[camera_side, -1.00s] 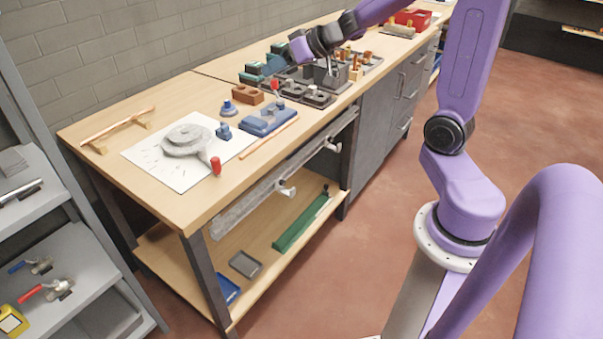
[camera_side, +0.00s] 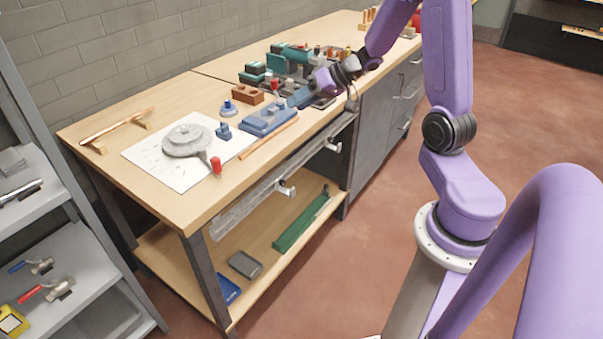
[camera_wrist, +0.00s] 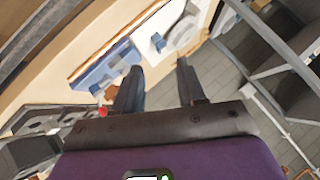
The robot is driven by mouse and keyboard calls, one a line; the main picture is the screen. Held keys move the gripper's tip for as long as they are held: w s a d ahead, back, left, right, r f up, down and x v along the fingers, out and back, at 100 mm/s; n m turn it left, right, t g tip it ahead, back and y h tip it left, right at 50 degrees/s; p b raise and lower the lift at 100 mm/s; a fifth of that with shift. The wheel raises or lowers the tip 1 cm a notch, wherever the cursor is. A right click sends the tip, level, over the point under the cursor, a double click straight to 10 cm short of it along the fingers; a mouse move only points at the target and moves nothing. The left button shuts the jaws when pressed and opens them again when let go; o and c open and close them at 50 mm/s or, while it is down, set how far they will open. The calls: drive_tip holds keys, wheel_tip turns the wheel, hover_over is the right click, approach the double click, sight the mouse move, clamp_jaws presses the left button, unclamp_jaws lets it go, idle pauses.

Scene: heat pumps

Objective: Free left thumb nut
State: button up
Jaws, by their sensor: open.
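A blue fixture (camera_side: 262,124) with raised parts on its top lies on the bench, just right of the white sheet. It also shows in the wrist view (camera_wrist: 98,74), to the left of my fingers. I cannot make out a separate left thumb nut in either view; any nut on the fixture is too small to tell. My gripper (camera_side: 294,100) is low over the bench, close to the right end of the fixture in the side view. In the wrist view my two fingers (camera_wrist: 158,84) are spread apart with nothing between them.
A copper rod (camera_side: 268,140) lies along the fixture's front side. A small blue block (camera_side: 223,131), a blue round-based piece (camera_side: 228,108) and a brown block (camera_side: 247,95) stand nearby. A grey round part (camera_side: 187,141) rests on the white sheet (camera_side: 150,160). Dark trays are behind my gripper.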

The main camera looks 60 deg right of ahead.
approach(285, 182)
drive_tip(key=x, duration=0.3)
drive_tip(key=shift+x, duration=2.95)
drive_tip(key=shift+w, duration=0.15)
drive_tip(key=c, duration=0.6)
